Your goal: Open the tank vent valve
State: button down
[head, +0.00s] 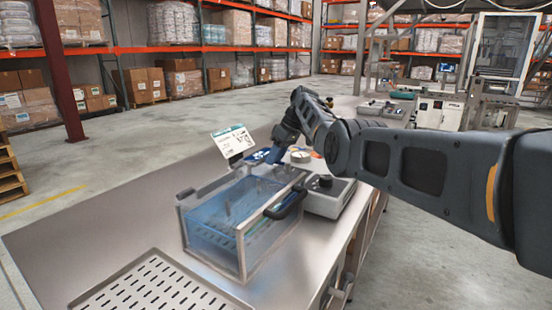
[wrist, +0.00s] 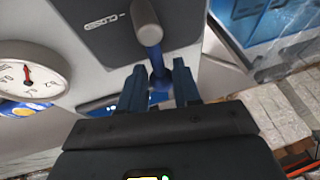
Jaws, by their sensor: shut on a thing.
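The clear-walled tank (head: 190,222) with blue liquid stands on the steel bench. My gripper (head: 273,157) is at the tank's far end, pointing down. In the wrist view my gripper (wrist: 158,70) has its two blue fingers on either side of a narrow blue handle (wrist: 158,66), shut on it. This looks like the vent valve's lever. A grey rounded stem (wrist: 147,22) rises in front of it from a dark plate and hides part of it. In the head view my own arm hides the valve.
A round dial gauge (wrist: 28,78) is left of the fingers in the wrist view. A grey unit with a black knob (head: 326,181) stands right of the tank. A small sign (head: 233,141) is behind it. A slotted tray (head: 155,287) lies in front; the bench's left is clear.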

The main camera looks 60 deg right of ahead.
jog(key=shift+a, duration=0.1)
jog(key=c, duration=0.8)
grip_release()
jog(key=v, duration=0.7)
jog(key=shift+r, duration=0.35)
jog(key=shift+s, duration=0.15)
